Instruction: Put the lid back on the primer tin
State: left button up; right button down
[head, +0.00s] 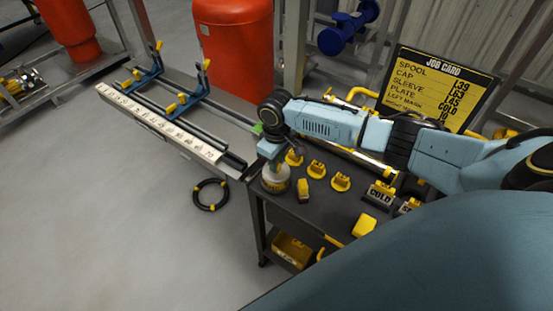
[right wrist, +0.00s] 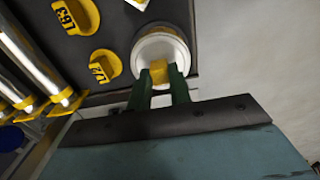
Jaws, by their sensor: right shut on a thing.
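The primer tin (head: 275,184) is a small pale tin with a yellowish band, standing upright at the left corner of the dark cart top. My right gripper (head: 272,163) points down directly over it. In the right wrist view its green fingers (right wrist: 160,82) are shut on the yellow knob (right wrist: 159,72) of the lid. The white round lid (right wrist: 165,50) lies over the tin's mouth in that view. I cannot tell whether it is seated or slightly above the rim. My left gripper is not in view.
Yellow tagged pieces (head: 316,169) and a yellow block (head: 304,189) stand close to the tin on the cart (head: 330,208). A job card board (head: 437,85) is behind. A black hose coil (head: 211,195) lies on the floor, left of the cart.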

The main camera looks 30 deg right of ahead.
dwell(0.3)
jog(key=c, duration=1.2)
grip_release()
jog(key=shift+o, duration=0.4)
jog(key=o, duration=0.4)
jog(key=shift+r, duration=0.1)
notch_tip(320, 180, up, 7)
jog(key=p, duration=0.8)
jog(key=shift+c, duration=0.2)
